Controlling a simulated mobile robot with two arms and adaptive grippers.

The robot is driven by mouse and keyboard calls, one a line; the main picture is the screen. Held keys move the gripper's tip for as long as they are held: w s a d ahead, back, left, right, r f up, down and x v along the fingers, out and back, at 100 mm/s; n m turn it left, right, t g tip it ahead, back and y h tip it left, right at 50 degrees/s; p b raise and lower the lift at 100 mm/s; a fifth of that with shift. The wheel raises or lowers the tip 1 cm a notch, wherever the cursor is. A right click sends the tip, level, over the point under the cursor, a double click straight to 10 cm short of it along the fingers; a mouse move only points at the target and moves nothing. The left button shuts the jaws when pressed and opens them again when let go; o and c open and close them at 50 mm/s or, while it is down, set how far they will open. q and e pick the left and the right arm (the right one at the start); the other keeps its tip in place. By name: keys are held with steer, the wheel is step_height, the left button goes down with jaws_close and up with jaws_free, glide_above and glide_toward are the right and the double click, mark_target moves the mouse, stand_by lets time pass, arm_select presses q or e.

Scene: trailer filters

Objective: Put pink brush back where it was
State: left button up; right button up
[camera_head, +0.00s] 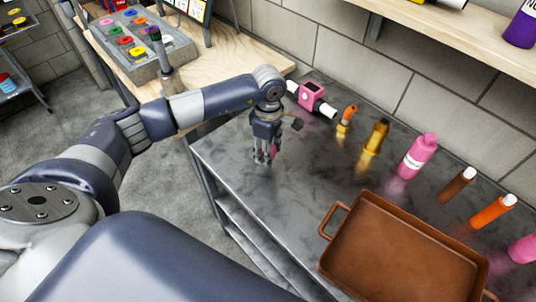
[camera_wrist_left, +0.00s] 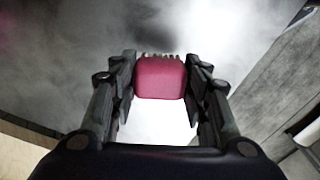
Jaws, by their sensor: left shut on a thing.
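The pink brush (camera_wrist_left: 160,78) is between the two fingers of my left gripper (camera_wrist_left: 160,85) in the left wrist view, with dark bristles at its far edge. My left gripper is shut on it. In the head view my left gripper (camera_head: 265,155) points down over the left part of the grey metal table (camera_head: 240,190), and only a little of the pink brush (camera_head: 274,151) shows between the fingers. I cannot tell whether the brush touches the tabletop. My right gripper is not in view.
A brown tray (camera_head: 395,250) lies at the table's front right. Along the back stand a pink device (camera_head: 311,96), a small orange bottle (camera_head: 347,116), an amber bottle (camera_head: 377,136), a pink bottle (camera_head: 417,156) and other bottles. A wooden table (camera_head: 190,55) adjoins at the back left.

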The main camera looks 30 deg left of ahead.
arm_select(q)
step_height(320, 180, down, 3)
steer(key=shift+s+f+p, duration=0.1)
steer(key=shift+p, duration=0.55)
steer(key=shift+f+b, duration=0.2)
steer(key=shift+b, duration=0.1)
steer(key=o, duration=1)
steer(key=shift+o, duration=0.2)
steer(key=shift+r, duration=0.15)
